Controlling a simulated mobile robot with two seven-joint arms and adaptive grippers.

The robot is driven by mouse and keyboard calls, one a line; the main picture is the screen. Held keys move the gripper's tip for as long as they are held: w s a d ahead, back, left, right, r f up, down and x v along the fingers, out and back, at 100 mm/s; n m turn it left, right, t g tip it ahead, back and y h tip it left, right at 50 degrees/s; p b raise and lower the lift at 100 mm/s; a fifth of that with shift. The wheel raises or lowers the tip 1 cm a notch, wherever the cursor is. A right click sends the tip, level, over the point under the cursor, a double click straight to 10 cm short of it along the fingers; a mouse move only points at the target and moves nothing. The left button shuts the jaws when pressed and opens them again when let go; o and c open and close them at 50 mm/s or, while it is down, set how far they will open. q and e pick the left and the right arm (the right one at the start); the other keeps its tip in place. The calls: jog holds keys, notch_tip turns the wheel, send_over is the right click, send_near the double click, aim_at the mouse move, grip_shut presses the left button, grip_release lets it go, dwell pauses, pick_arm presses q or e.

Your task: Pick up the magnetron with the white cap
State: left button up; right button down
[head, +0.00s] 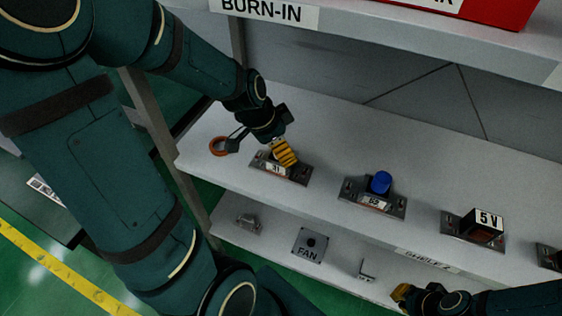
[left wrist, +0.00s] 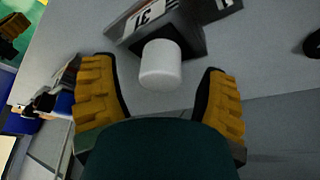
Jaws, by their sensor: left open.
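The magnetron with the white cap shows in the left wrist view as a grey metal body with a label reading 31 and a white round cap (left wrist: 161,65). In the head view its base plate (head: 296,178) lies on the upper shelf board, and the cap is hidden by my left gripper (head: 285,152). The left gripper is open, its yellow fingers apart on either side of the white cap in the left wrist view, with gaps at both sides. My right gripper (head: 402,293) is low at the shelf's front edge; its finger opening is not clear.
A FAN plate (head: 310,244) is on the lower board. The BURN-IN shelf (head: 345,22) is above.

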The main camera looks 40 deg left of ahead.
pick_arm(q)
grip_shut()
jog(key=shift+r, duration=0.1)
jog(key=shift+r, duration=0.15)
jog(key=shift+w+r, duration=0.1)
jog(key=shift+r, duration=0.15)
notch_tip(320, 180, up, 3)
jog(key=shift+f+p, duration=0.15)
jog(key=shift+p, duration=0.65)
jog(key=s+a, duration=0.4)
jog(key=s, duration=0.4)
jog(key=s+a, duration=0.4)
jog(key=s, duration=0.4)
jog(key=shift+a, duration=0.2)
jog(key=shift+s, duration=0.15)
